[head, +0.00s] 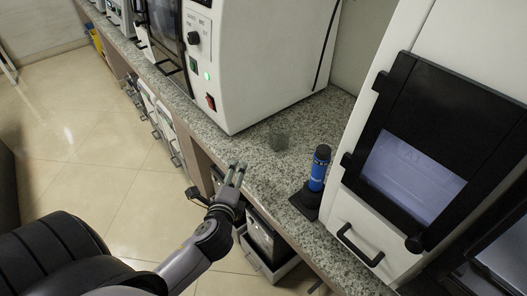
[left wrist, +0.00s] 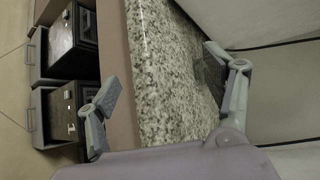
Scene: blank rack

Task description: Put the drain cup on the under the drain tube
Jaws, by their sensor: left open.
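A small see-through grey cup (head: 279,140), which looks like the drain cup, stands on the speckled counter near the white machine. A thin dark tube (head: 326,45) runs down the right side of that machine; it looks like the drain tube. My left gripper (head: 236,173) is open and empty at the counter's front edge, left of the cup and apart from it. In the left wrist view the open fingers (left wrist: 160,66) span the counter edge. A dark see-through patch (left wrist: 209,75) beside the right finger may be the cup, partly hidden. My right gripper is not in view.
The white machine (head: 262,65) stands behind the cup. A blue-and-black handheld tool (head: 319,170) stands on a dark base right of the cup. A white cabinet with a dark-framed window (head: 413,170) is at the right. Drawers (head: 262,240) sit below the counter (head: 255,165).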

